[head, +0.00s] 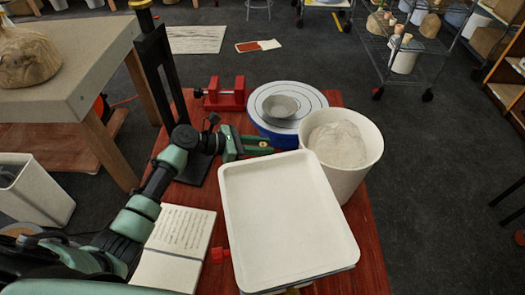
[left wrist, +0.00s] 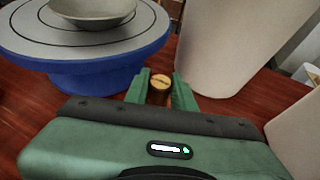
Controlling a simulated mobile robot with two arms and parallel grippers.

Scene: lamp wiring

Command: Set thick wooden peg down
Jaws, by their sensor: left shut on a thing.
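My left gripper (head: 262,146) reaches in from the left over the red table, between the blue turntable and the white tray. Its green fingers are shut on the thick wooden peg (left wrist: 160,81), whose round, grooved tan top shows between the fingertips in the left wrist view. In the head view the peg is only a small yellowish spot (head: 264,143) between the fingers. The peg looks roughly upright. Its lower end is hidden, so I cannot tell whether it touches the table (left wrist: 215,118). My right gripper is not in view.
The blue turntable (head: 259,125) carries a grey bowl (head: 280,105). A white bucket (head: 368,160) with a pale lump stands right of the gripper. The white tray (head: 290,215) is in front. A red clamp (head: 225,97) and open notebook (head: 182,232) lie left. Free table is narrow here.

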